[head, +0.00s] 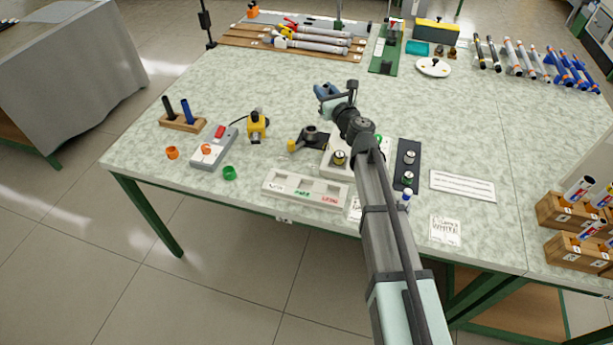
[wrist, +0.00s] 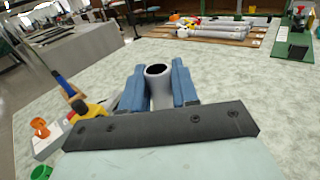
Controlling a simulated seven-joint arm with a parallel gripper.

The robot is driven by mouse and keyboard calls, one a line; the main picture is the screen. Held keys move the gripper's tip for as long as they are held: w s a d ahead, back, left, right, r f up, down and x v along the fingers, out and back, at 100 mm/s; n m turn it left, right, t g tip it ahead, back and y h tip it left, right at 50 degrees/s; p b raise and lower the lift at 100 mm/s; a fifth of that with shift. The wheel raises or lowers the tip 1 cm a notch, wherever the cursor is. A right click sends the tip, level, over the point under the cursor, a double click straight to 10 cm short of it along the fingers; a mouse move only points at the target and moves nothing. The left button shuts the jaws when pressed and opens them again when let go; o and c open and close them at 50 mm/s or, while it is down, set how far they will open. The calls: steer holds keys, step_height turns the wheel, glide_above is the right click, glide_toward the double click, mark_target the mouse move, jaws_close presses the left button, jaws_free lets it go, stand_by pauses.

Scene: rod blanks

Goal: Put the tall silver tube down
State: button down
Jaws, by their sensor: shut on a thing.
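My gripper (wrist: 158,92) has blue fingers closed on the sides of a tall silver tube (wrist: 159,76). In the wrist view the tube stands roughly upright between the fingers, with its dark hollow mouth showing. Its lower end is hidden by the gripper body, so I cannot tell whether it touches the table. In the head view my gripper (head: 327,97) is over the middle of the pale green table (head: 270,100). The tube is not clearly visible there, behind the blue fingers.
A wooden block (head: 182,124) with dark and blue rods, a grey device (head: 213,149), a yellow device (head: 257,126) and a white labelled tray (head: 305,189) stand in front. Silver tubes lie on a wooden rack (head: 240,42) behind.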

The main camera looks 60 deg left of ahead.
steer(key=s+d+n+g+h, duration=0.2)
steer(key=s+d+n+g, duration=0.55)
steer(key=s+d, duration=0.7)
steer(key=shift+d+f+m+g, duration=0.15)
steer(key=shift+f+g, duration=0.25)
steer(key=shift+f, duration=1.35)
steer(key=shift+d+f+m+g, duration=0.15)
steer(key=shift+f+g, duration=0.2)
steer(key=shift+f, duration=1.35)
steer(key=shift+d+f+m+g, duration=0.15)
steer(key=shift+f+g, duration=0.25)
steer(key=shift+f, duration=1.35)
steer(key=shift+a+f, duration=0.1)
steer(key=shift+f, duration=0.05)
steer(key=c, duration=0.8)
jaws_free()
steer(key=shift+c, duration=0.2)
glide_above(342, 204)
